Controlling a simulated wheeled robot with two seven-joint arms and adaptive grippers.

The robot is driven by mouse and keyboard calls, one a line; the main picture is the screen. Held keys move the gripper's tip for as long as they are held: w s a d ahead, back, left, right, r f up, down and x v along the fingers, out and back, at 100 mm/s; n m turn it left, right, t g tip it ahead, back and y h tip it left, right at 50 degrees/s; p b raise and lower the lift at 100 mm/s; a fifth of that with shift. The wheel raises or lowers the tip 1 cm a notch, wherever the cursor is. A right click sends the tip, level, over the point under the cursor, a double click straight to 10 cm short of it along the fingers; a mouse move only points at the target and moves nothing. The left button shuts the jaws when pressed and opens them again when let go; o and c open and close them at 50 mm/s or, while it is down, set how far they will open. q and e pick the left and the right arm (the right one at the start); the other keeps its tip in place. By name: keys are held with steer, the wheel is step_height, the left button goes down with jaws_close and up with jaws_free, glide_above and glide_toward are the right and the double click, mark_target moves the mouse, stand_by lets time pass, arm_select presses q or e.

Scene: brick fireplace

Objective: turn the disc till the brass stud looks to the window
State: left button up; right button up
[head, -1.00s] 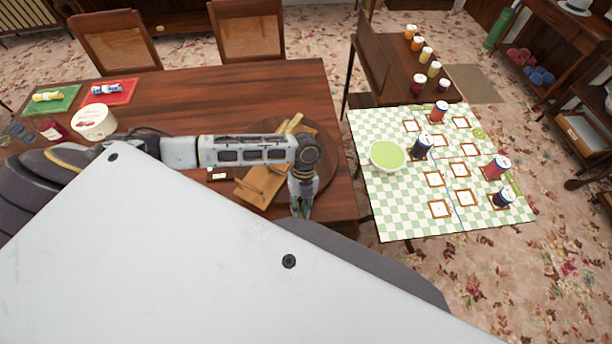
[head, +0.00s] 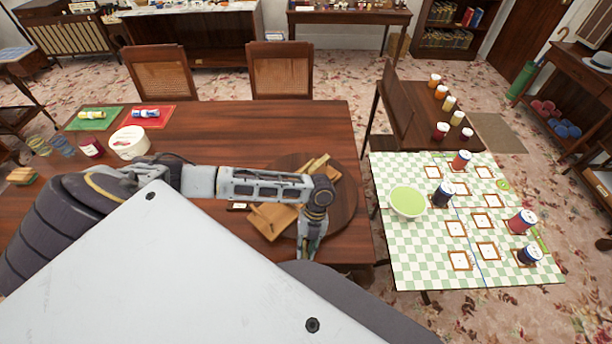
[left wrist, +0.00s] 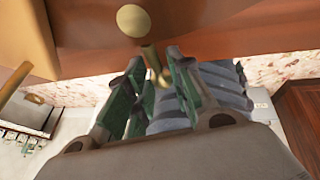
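The dark wooden disc (head: 344,205) lies on the table near its right end, with light wooden pieces on it. My left gripper (head: 308,250) is at the near edge of the disc, pointing down. In the left wrist view its two green-padded fingers (left wrist: 150,62) stand apart. A brass-coloured post (left wrist: 153,62) shows in the gap between their tips, with room seen on both sides. A round brass-coloured spot (left wrist: 133,20) shows just beyond, on the brown wood; I cannot tell which of the two is the stud. No window shows. My right gripper is not in view.
A light wooden stand (head: 270,219) sits on the disc's left part, close to my arm. A white tub (head: 130,142) and jars stand at the table's left. A checked table (head: 410,255) with cans and a green bowl (head: 407,202) is to the right.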

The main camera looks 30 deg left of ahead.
arm_select(q)
steer(key=o, duration=0.3)
steer(key=shift+o, duration=0.2)
steer(key=v, duration=1.2)
steer(key=shift+s, duration=0.15)
stand_by(0.6)
